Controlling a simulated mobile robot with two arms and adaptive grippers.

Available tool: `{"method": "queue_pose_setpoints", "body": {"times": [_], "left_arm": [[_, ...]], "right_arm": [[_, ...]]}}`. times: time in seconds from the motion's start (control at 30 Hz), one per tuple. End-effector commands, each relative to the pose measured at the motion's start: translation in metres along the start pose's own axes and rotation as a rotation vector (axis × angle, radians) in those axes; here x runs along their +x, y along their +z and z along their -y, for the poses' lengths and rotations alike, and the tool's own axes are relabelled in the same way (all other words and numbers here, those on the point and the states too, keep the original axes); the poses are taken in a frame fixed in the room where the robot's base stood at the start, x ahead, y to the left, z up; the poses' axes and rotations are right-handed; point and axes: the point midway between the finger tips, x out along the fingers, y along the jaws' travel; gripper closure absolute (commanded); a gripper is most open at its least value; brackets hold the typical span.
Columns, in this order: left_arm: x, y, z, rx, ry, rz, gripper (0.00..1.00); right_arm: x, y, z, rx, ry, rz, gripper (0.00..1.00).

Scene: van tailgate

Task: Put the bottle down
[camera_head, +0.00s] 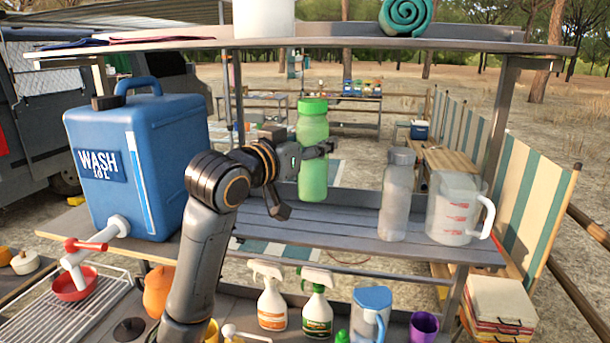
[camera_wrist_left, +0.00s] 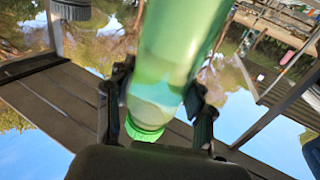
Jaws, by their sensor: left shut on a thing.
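A green bottle (camera_head: 313,128) with a bright green cap stands upright above the grey slatted shelf (camera_head: 340,222) in the head view. My left gripper (camera_head: 306,176) is shut on its body. In the left wrist view the fingers of the left gripper (camera_wrist_left: 160,84) lie on both sides of the bottle (camera_wrist_left: 180,45), with its cap low in the picture. The bottle's base appears over the back part of the shelf; I cannot tell whether it touches. My right gripper is not in view.
A grey bottle (camera_head: 397,195) and a clear measuring jug (camera_head: 452,208) stand on the shelf to the right. A blue water container (camera_head: 142,165) is at the left. An upper shelf (camera_head: 300,43) runs overhead. Spray bottles (camera_head: 271,300) stand below. Shelf between the green and grey bottles is clear.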

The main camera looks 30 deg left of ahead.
Motion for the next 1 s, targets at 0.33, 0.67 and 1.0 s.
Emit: {"method": "queue_pose_setpoints", "body": {"times": [0.33, 0.67, 1.0], "left_arm": [[0.017, 0.046, 0.034, 0.000, 0.001, -0.001, 0.88], [0.021, 0.080, 0.042, -0.003, 0.002, 0.000, 0.88], [0.021, 0.088, 0.042, 0.001, 0.002, -0.004, 0.88]], "right_arm": [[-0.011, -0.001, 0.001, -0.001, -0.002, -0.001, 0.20], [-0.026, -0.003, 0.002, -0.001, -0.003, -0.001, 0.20], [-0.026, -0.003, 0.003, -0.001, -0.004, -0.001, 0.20]]}}
